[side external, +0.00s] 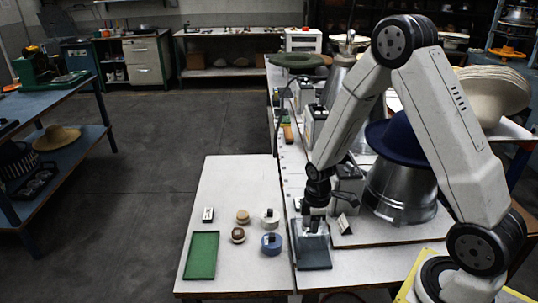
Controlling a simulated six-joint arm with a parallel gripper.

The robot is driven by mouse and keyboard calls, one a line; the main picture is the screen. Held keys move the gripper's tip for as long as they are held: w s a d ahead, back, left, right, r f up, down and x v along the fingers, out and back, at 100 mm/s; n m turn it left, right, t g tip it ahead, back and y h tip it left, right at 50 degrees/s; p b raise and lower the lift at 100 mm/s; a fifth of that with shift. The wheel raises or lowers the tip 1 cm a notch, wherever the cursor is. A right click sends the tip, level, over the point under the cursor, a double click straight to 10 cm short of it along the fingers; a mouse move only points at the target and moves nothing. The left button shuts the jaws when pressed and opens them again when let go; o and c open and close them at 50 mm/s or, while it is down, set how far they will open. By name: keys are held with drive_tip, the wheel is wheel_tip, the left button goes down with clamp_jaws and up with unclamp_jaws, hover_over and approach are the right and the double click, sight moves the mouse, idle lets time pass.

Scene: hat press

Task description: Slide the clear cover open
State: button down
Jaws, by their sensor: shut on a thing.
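A dark, flat-topped box (313,254) lies near the front of the white table, at the right of the picture's centre. The clear cover seems to be at its far end, but it is small and hard to make out against the box. My gripper (313,226) points down over the far end of the box and is shut on a part of the cover. The fingers hide the part they hold. I cannot tell how far the cover is open.
A green tray (201,256) lies on the left table, with several small round blocks (271,244) between it and the box. A small white card (344,224) stands right of the box. A navy hat on a metal form (399,190) stands close behind.

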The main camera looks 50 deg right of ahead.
drive_tip(key=shift+s+a, duration=1.25)
drive_tip(key=shift+a, duration=0.1)
drive_tip(key=c, duration=0.6)
unclamp_jaws()
drive_tip(key=shift+o, duration=0.2)
drive_tip(key=shift+r, duration=0.1)
wheel_tip(320, 180, up, 8)
